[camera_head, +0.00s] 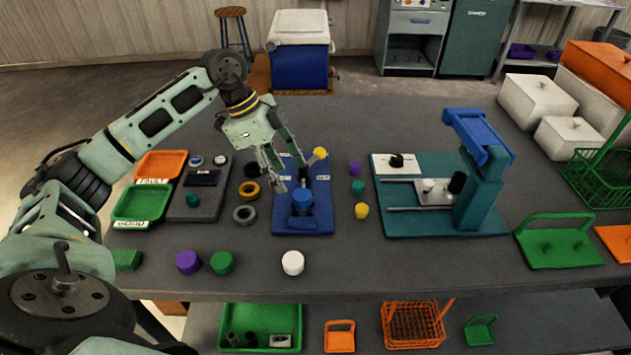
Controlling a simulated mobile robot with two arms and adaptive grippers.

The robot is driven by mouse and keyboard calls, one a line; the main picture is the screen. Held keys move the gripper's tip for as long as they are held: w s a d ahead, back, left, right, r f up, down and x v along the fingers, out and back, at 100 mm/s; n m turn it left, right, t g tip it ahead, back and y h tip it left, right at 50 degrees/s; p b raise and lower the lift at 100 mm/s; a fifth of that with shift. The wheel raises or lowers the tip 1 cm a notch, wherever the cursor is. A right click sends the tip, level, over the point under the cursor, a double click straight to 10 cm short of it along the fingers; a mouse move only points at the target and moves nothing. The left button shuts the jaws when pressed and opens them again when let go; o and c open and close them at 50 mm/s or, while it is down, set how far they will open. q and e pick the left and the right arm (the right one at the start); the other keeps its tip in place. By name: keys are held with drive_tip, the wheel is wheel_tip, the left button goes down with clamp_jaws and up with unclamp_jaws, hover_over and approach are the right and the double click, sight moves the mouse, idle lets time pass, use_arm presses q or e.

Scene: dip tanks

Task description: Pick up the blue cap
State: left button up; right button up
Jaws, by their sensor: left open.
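The blue cap (302,196) sits upright on a blue fixture board (313,225) in the middle of the table. It seems to rest on a holder on the board; the join is too small to tell. My left gripper (291,182) hangs just above and behind the cap, pointing down. Its fingers are apart with nothing between them. One finger is near the cap's left side; I cannot tell whether it touches. My right gripper is not in view.
Purple (188,262), green (222,263) and white (292,262) caps stand along the front. Rings (245,214) lie left of the board. A teal press (480,190) stands to the right. Green (145,203) and orange (160,164) trays are at left. The front strip right of the white cap is clear.

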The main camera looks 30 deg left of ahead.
sight(300, 195)
use_arm(q)
drive_tip(key=p+x, duration=0.2)
drive_tip(key=x, duration=0.3)
drive_tip(key=shift+w, duration=0.15)
drive_tip(key=shift+w+x, duration=0.25)
drive_tip(key=shift+x, duration=0.9)
drive_tip(key=shift+f, duration=0.25)
drive_tip(key=c, duration=0.9)
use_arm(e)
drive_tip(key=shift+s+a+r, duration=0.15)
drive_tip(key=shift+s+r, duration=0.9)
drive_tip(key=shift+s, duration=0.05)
